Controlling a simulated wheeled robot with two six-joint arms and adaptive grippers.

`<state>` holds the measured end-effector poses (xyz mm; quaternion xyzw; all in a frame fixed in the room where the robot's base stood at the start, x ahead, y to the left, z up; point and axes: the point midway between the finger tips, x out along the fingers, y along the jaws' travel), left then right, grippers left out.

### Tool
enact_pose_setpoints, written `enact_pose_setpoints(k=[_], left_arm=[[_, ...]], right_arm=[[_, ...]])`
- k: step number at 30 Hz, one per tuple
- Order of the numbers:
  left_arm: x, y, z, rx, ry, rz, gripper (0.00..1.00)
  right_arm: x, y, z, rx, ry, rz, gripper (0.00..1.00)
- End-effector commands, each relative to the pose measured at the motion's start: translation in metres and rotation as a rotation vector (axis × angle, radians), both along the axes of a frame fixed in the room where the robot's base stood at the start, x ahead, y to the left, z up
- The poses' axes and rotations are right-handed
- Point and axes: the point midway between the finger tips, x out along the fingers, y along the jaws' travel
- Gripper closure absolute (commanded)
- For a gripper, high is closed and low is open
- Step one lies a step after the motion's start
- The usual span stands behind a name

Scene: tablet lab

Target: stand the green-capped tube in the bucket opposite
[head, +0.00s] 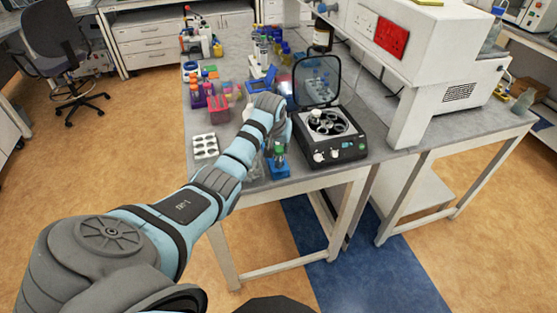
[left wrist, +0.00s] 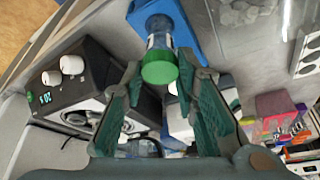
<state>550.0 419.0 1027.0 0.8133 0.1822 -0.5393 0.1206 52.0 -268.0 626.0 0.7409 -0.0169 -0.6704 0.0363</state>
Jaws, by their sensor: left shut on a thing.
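The green-capped tube (head: 279,149) is at the blue holder (head: 278,167) near the table's front edge. In the left wrist view its green cap (left wrist: 160,67) lies between my left fingertips, with the clear tube body beyond it against the blue holder. My left gripper (left wrist: 159,66) is shut on the tube; in the head view the gripper (head: 284,131) is partly hidden by my wrist. The centrifuge (head: 338,151) stands just right with its lid (head: 317,80) open. Its rotor (head: 329,123) shows round buckets, and a white-capped tube (head: 316,114) stands in one.
A white well tray (head: 205,147) lies left of my arm. A large white instrument (head: 440,90) is at the right. The table's front edge is close to the blue holder and centrifuge.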

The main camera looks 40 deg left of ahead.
Motion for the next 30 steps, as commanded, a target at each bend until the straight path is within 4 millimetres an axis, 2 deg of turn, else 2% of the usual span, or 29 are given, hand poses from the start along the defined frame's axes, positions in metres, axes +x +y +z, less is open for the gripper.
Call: enact_pose_setpoints(k=[2,13,30], left_arm=[[0.0,0.0,0.013,0.0,-0.001,0.0,0.91],[0.001,0.0,0.054,0.0,-0.002,0.0,0.91],[0.0,0.0,0.058,0.0,0.0,0.0,0.91]], right_arm=[[0.0,0.0,0.006,0.0,0.0,0.0,0.6],[0.0,0.0,0.003,0.0,0.0,0.0,0.6],[0.0,0.0,0.003,0.0,0.0,0.0,0.6]])
